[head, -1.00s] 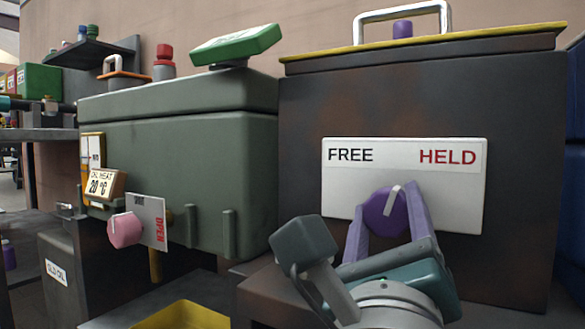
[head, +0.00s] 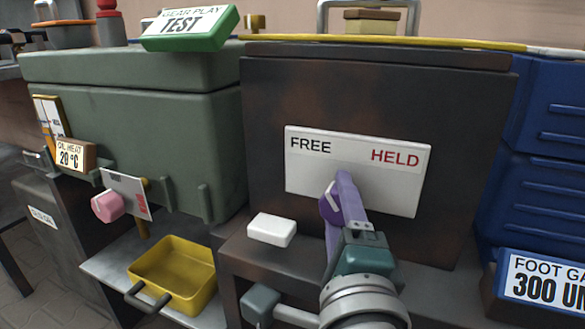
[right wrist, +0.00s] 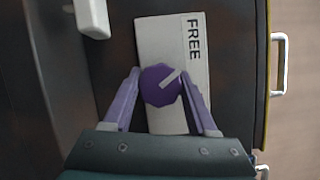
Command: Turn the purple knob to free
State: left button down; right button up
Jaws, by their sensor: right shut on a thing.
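The purple knob (head: 329,207) sits on a white plate (head: 300,178) on the front of a dark, rusty box. The plate reads FREE at left and HELD at right. The knob also shows in the right wrist view (right wrist: 158,88), where its pale pointer mark slants towards the word FREE. My right gripper (head: 336,212) is shut on the knob with its purple fingers at either side. In the right wrist view its fingers (right wrist: 160,80) flank the knob. In the head view one finger hides part of the knob. My left gripper is not in view.
A white block (head: 271,230) lies on the ledge left of my right gripper. A green-grey box (head: 150,130) with a pink knob (head: 107,206) stands at left, above a yellow tray (head: 175,275). Blue crates (head: 550,150) stand at right.

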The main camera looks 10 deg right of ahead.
jog(key=shift+n+p, duration=0.7)
jog(key=o, duration=1.4)
jog(key=shift+c, duration=0.2)
jog(key=p+v, duration=0.1)
jog(key=v, duration=0.9)
jog(key=shift+r+p, duration=0.2)
jog(key=shift+p, duration=0.2)
